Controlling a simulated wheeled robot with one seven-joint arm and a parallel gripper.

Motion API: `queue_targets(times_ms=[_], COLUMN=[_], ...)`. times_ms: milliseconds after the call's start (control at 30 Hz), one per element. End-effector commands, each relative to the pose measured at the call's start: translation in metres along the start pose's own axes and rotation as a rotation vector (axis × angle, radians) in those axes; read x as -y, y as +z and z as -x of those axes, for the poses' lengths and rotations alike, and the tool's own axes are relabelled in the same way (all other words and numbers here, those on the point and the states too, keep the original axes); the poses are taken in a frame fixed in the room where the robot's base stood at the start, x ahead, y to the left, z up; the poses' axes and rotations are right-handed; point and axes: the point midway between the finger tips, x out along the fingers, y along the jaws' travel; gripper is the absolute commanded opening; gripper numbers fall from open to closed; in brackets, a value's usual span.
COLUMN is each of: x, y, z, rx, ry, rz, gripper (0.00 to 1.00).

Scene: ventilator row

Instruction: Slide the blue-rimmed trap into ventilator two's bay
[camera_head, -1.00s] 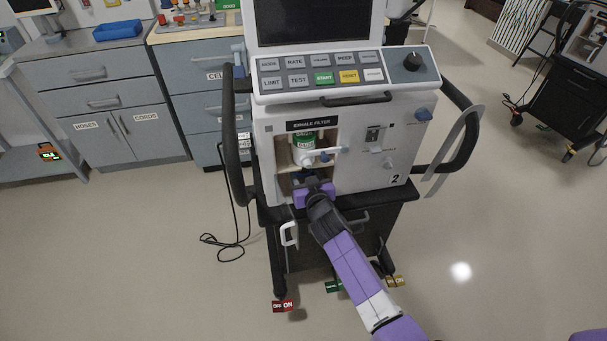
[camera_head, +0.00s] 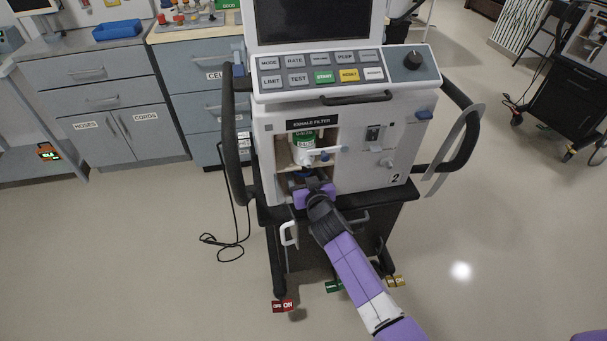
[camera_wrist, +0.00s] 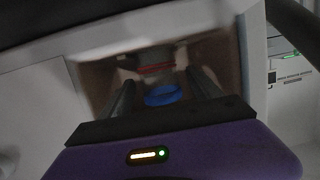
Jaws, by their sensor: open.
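Ventilator two (camera_head: 399,180) stands in the middle of the head view, marked with a 2. Its exhale filter bay (camera_head: 287,160) is open at the front left. Inside it a white canister with a green label (camera_head: 304,143) sits in the upper part. The blue-rimmed trap (camera_wrist: 163,95) shows in the wrist view inside the bay, its blue ring between my fingers and below a red-ringed part (camera_wrist: 155,69). My gripper (camera_wrist: 158,99) is at the bay's lower opening, its fingers apart on either side of the blue ring. I cannot tell whether the trap is seated.
Black side handles (camera_head: 236,140) flank the ventilator. A cable (camera_head: 228,245) lies on the floor at left. Grey cabinets (camera_head: 118,100) stand behind.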

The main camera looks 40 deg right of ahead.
Motion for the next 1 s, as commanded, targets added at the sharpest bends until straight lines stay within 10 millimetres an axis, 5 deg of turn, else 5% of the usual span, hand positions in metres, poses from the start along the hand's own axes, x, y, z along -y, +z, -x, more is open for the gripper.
queue_targets(times_ms=[500,1000], x=[-0.001,0.0], y=[0.002,0.001], z=[0.067,0.075], rx=[0.001,0.001], ry=[0.0,0.0], rz=[0.002,0.0], gripper=[0.73,0.73])
